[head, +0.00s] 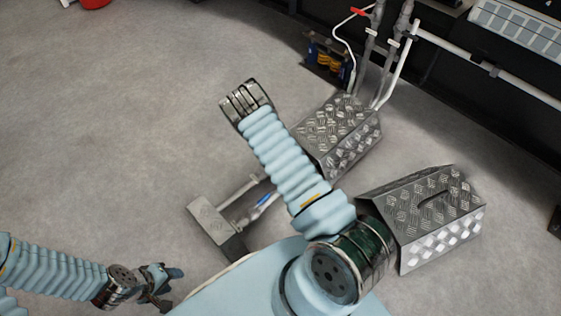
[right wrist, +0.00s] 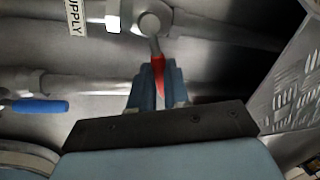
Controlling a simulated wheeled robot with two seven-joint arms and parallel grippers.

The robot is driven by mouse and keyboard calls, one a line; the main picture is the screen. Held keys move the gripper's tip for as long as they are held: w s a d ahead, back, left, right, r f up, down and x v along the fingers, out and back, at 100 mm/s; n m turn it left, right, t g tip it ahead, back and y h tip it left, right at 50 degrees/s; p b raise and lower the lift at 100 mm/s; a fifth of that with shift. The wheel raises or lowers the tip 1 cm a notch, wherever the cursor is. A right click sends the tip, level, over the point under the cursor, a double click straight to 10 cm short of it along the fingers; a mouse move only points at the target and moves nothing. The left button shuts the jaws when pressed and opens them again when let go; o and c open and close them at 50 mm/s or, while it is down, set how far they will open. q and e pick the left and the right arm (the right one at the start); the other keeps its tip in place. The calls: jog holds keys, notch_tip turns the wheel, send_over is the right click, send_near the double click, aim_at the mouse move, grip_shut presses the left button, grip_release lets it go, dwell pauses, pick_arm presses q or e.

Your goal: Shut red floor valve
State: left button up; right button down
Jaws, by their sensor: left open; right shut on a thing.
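The red valve handle (right wrist: 157,66) shows in the right wrist view, hanging from a valve body on a pipe. My right gripper (right wrist: 157,88) has its two blue fingers closed around the handle, with red showing between and above the fingertips. In the head view this handle and my right gripper cannot be seen; my right arm covers part of the floor pipes there. My left gripper (head: 165,284) is at the lower left of the head view, open and empty, away from the pipes.
A blue valve handle (right wrist: 40,106) lies left of my right gripper; a blue handle also shows in the head view (head: 264,200). A "SUPPLY" label (right wrist: 75,14) is above. Tread-plate covers (head: 340,130) (head: 430,215) flank the pipes. Open floor (head: 120,120) lies left.

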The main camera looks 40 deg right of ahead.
jog(key=shift+s+a+m+g+b, duration=0.15)
jog(key=shift+a+m, duration=0.3)
jog(key=shift+m, duration=0.6)
jog(key=shift+s+a+m+g+b, duration=0.1)
jog(key=shift+a+m+g+b, duration=0.25)
jog(key=shift+m, duration=0.7)
jog(key=shift+a, duration=0.15)
jog(key=c, duration=1.1)
grip_release()
jog(key=shift+r, duration=0.1)
notch_tip(320, 180, up, 13)
jog(key=a+p, duration=0.2)
jog(key=p, duration=0.1)
jog(key=shift+s+a+r, duration=0.15)
jog(key=shift+a+r, duration=0.05)
jog(key=shift+a, duration=0.1)
